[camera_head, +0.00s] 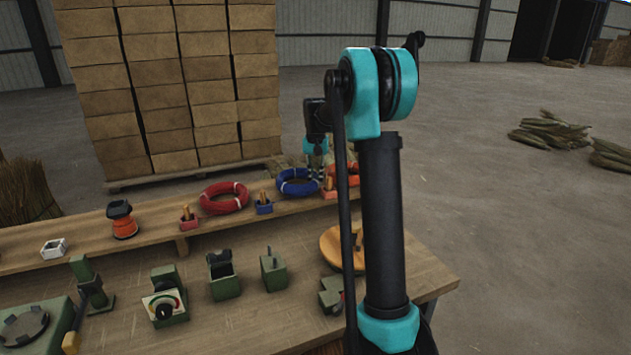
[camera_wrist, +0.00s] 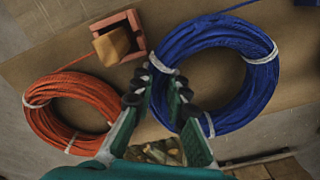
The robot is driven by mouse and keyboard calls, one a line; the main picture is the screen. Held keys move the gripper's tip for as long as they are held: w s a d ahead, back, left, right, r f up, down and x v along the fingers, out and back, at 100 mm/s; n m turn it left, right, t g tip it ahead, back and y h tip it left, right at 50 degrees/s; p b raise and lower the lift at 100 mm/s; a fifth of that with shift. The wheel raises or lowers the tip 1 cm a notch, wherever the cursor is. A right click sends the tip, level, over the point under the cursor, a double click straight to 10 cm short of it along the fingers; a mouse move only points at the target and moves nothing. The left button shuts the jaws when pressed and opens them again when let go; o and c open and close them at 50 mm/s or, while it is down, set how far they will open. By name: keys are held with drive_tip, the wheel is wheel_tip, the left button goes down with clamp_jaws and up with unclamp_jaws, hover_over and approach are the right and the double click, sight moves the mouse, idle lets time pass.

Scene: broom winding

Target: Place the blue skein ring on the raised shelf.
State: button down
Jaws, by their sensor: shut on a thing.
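The blue skein ring (camera_head: 284,181) is at the right part of the raised shelf (camera_head: 150,222), beside a small blue holder. In the wrist view the ring (camera_wrist: 262,85) shows white ties. My gripper (camera_head: 317,172) is at the ring's right side in the head view. In the wrist view my gripper (camera_wrist: 152,88) has its fingers on either side of the ring's left band, shut on it. The ring looks roughly flat over the shelf; I cannot tell whether it touches the board.
An orange ring (camera_wrist: 38,112) lies close beside, with a red box holder (camera_wrist: 135,28) near it. A red ring (camera_head: 224,198) and an orange spool (camera_head: 123,222) stand further left on the shelf. Green fixtures (camera_head: 223,275) stand on the lower bench.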

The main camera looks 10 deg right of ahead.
drive_tip(key=shift+f, duration=0.35)
drive_tip(key=c, duration=1.5)
unclamp_jaws()
drive_tip(key=shift+f, duration=0.1)
wheel_tip(320, 180, up, 12)
drive_tip(key=shift+s, duration=0.15)
